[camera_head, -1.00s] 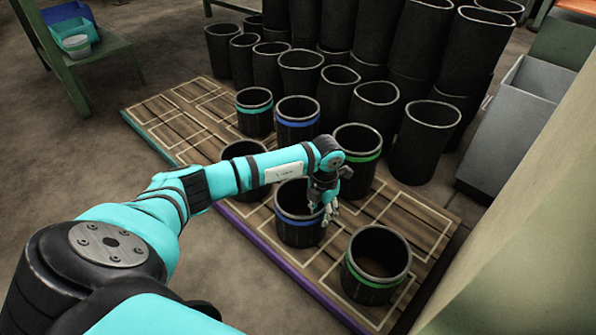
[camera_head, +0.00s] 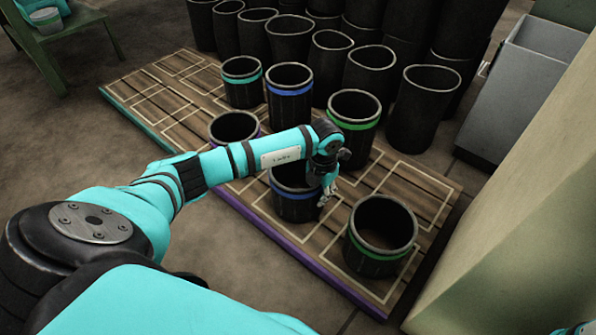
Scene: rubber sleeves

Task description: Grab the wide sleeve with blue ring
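The wide sleeve with the blue ring (camera_head: 293,207) is a short black cylinder standing upright on the wooden pallet. My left forearm and wrist cover part of its top rim. My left gripper (camera_head: 327,193) is at the sleeve's right rim, fingers pointing down. The fingers are small and dark here, so I cannot tell whether they are open or closed on the wall. A taller, narrower sleeve with a blue ring (camera_head: 289,104) stands behind my forearm. My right gripper is not in view.
Green-ringed sleeves (camera_head: 376,262) stand right of and behind the wide blue one. A purple-ringed sleeve (camera_head: 225,117) and a teal-ringed sleeve (camera_head: 243,93) stand on the pallet (camera_head: 420,190). Many plain black sleeves crowd the back. A grey bin (camera_head: 520,105) stands right.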

